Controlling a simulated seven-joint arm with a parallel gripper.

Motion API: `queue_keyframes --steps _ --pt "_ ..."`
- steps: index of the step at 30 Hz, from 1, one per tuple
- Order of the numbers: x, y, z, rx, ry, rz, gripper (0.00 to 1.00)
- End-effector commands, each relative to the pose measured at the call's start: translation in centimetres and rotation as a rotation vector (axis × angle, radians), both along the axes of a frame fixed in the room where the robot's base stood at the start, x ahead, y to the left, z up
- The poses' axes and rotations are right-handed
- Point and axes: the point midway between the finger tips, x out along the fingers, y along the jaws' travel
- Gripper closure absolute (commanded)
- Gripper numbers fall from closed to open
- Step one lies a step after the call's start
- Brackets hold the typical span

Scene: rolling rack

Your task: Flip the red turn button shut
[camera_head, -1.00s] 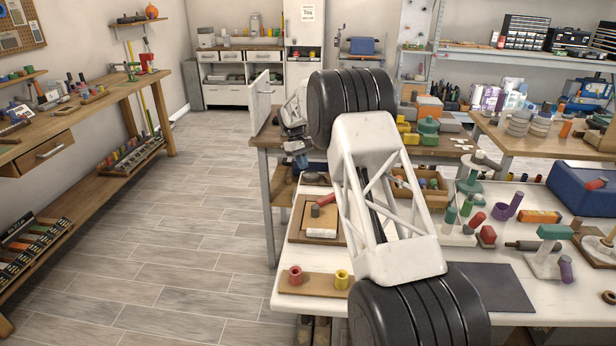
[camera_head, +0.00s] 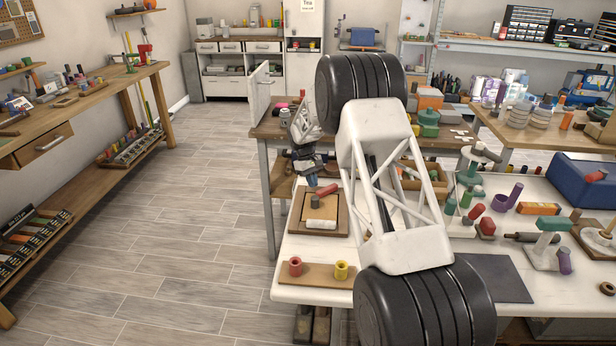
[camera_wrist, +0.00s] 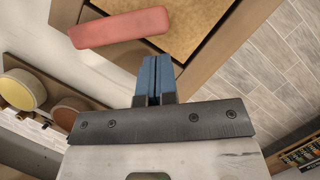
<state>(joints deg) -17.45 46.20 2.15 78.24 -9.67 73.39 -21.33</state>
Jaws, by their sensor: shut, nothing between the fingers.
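The red turn button (camera_head: 327,190) is a rounded bar at the far edge of a small wooden frame (camera_head: 341,228) on the white bench. In the wrist view the button (camera_wrist: 120,28) lies at the upper left, across the frame's corner area by a dark gap along the tan panel (camera_wrist: 190,40). My gripper (camera_head: 309,180) is just left of and behind the button in the head view, partly blurred by its small size. In the wrist view its blue fingertips (camera_wrist: 157,68) are together and empty, over the frame's wood, a little apart from the button.
A grey knob and a white block (camera_head: 321,225) sit on the framed panel. A strip with a red cup (camera_head: 295,266) and a yellow cup (camera_head: 341,270) is in front. My arm hides the bench just right of the frame. Round pots (camera_wrist: 22,90) show left of the fingers in the wrist view.

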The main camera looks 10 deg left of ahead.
Motion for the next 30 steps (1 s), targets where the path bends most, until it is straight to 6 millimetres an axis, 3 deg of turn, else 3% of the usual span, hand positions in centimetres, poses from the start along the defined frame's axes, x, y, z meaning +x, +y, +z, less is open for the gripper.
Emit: queue_keyframes --steps 20,30 --pt "-1.0 -0.9 0.0 -0.001 0.001 0.005 1.0" --pt "-2.2 -1.8 0.0 -0.001 0.001 0.092 1.0"
